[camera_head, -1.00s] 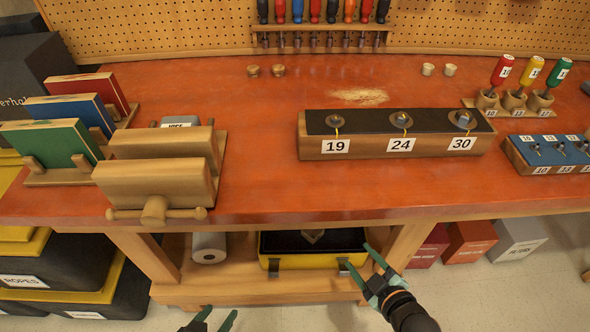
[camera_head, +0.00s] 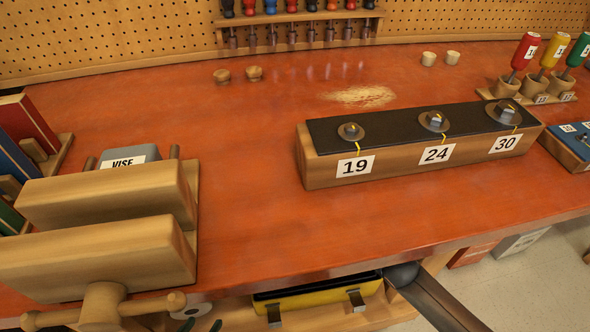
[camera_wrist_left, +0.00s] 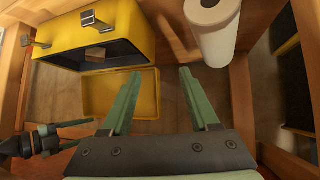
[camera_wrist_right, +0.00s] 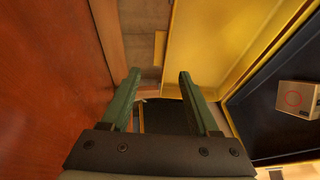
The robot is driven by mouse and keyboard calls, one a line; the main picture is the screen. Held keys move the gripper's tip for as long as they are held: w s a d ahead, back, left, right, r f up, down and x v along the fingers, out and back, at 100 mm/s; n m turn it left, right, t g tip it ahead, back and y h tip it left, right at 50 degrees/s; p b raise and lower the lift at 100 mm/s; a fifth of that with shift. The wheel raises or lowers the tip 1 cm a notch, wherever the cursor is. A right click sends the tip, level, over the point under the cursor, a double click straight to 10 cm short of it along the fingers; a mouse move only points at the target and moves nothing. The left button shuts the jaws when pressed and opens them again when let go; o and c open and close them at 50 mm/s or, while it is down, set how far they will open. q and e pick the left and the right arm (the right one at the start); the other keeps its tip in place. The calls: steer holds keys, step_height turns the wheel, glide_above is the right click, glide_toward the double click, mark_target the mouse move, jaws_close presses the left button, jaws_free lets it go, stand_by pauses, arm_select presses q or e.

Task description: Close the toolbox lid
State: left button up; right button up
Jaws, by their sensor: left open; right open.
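The yellow toolbox (camera_head: 318,301) sits on the shelf under the bench, partly hidden by the bench top. In the left wrist view, the toolbox (camera_wrist_left: 75,48) shows its latches and dark opening, with its yellow lid (camera_wrist_left: 118,95) open beyond. My left gripper (camera_head: 203,326) is open and empty at the bottom edge of the head view, in front of the shelf. My right arm reaches under the bench; its hand is hidden in the head view. In the right wrist view, my right gripper (camera_wrist_right: 160,76) is open and empty, its right finger near the yellow lid (camera_wrist_right: 212,45).
A paper roll (camera_wrist_left: 212,28) stands beside the toolbox. A small block (camera_wrist_right: 298,98) lies inside the toolbox. The bench top (camera_head: 260,225) overhangs the shelf, with wooden legs at its sides. A vise (camera_head: 100,245) juts out at the front left.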

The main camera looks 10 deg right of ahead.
arm_select(q)
steer(key=w+r+m+t+h+b, duration=0.1)
steer(key=w+r+t+b, duration=0.2)
steer(key=r, duration=0.7)
steer(key=shift+w+t, duration=1.2)
steer(key=shift+w, duration=0.35)
arm_select(e)
steer(key=shift+x, duration=6.1)
arm_select(q)
steer(key=shift+a, duration=0.1)
arm_select(e)
steer(key=shift+f, duration=0.1)
jaws_close()
steer(key=shift+r, duration=0.25)
